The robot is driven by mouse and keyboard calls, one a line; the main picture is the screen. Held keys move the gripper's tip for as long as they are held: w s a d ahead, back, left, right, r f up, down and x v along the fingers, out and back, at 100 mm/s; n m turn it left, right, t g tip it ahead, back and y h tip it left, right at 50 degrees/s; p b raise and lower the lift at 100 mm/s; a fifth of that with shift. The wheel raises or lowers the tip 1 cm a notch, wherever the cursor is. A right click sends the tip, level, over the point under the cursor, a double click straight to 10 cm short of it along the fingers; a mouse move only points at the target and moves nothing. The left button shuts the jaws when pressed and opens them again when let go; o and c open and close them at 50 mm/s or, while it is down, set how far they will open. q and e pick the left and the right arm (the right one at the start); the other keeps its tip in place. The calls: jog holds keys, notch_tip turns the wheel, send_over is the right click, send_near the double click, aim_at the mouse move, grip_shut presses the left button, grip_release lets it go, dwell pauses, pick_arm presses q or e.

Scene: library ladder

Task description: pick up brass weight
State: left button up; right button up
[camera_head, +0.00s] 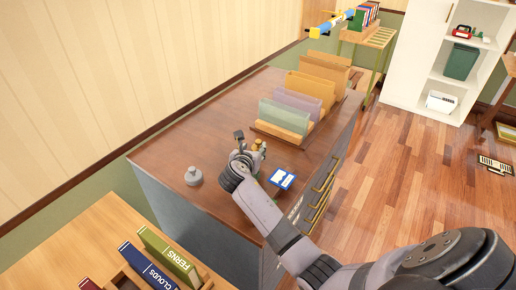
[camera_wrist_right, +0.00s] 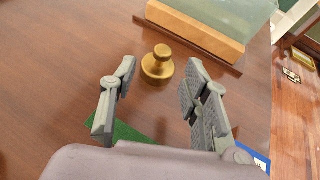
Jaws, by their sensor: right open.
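The brass weight (camera_wrist_right: 157,66) stands upright on the dark wooden cabinet top (camera_head: 185,140), its round knob upward. In the head view the brass weight (camera_head: 259,145) shows small, beside my right gripper (camera_head: 250,146) and partly hidden by it. In the right wrist view my right gripper (camera_wrist_right: 160,88) is open, with one finger on each side and the weight ahead between the fingertips. I see no finger touching it. My left gripper is not in view.
A silver-grey weight (camera_head: 193,176) stands left of my right gripper. A blue and white card (camera_head: 282,178) lies to the right. A wooden rack with upright coloured folders (camera_head: 285,117) stands just behind the brass weight. Books (camera_head: 170,258) stand on a lower front table.

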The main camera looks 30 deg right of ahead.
aim_at(258, 142)
jog(key=shift+r+x, duration=0.1)
jog(key=shift+x, duration=1.5)
jog(key=shift+r+x, duration=0.15)
jog(key=shift+x, duration=1.45)
jog(key=shift+d, duration=0.15)
jog(key=shift+c, duration=0.2)
grip_shut()
jog(key=shift+r, duration=0.1)
